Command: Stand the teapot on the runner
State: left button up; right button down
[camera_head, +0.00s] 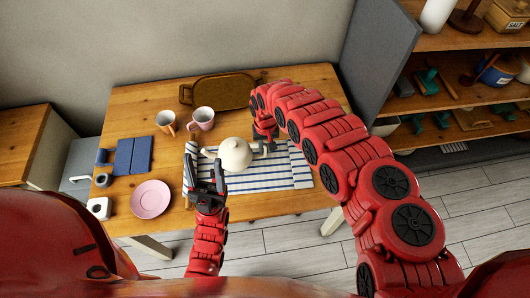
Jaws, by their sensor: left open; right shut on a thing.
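The cream teapot (235,155) is over the left part of the blue-and-white striped runner (275,176) on the wooden island. Its spout points left. My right gripper (262,143) is shut on the teapot at its right side, where the handle is mostly hidden by the fingers. I cannot tell whether the teapot's base touches the runner. My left gripper (205,182) is open and empty, in front of and to the left of the teapot, above the runner's left end.
Two cups (202,117) (166,121) and a wooden tray (220,91) stand behind. A pink plate (150,199), folded blue cloth (133,156) and a white block-like item (99,208) lie left. The runner's right part is clear. A shelf unit (460,97) stands right.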

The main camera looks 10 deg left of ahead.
aim_at(265, 154)
jog(key=shift+s+a+f, duration=0.15)
jog(key=shift+a+f, duration=0.05)
jog(key=shift+f, duration=0.25)
jog(key=shift+d+f+p, duration=0.1)
jog(key=shift+f+p, duration=0.2)
jog(key=shift+f, duration=1)
jog(key=shift+f+b, duration=0.15)
jog(key=shift+b, duration=0.25)
jog(key=c, duration=0.8)
grip_release()
jog(key=shift+o, duration=0.2)
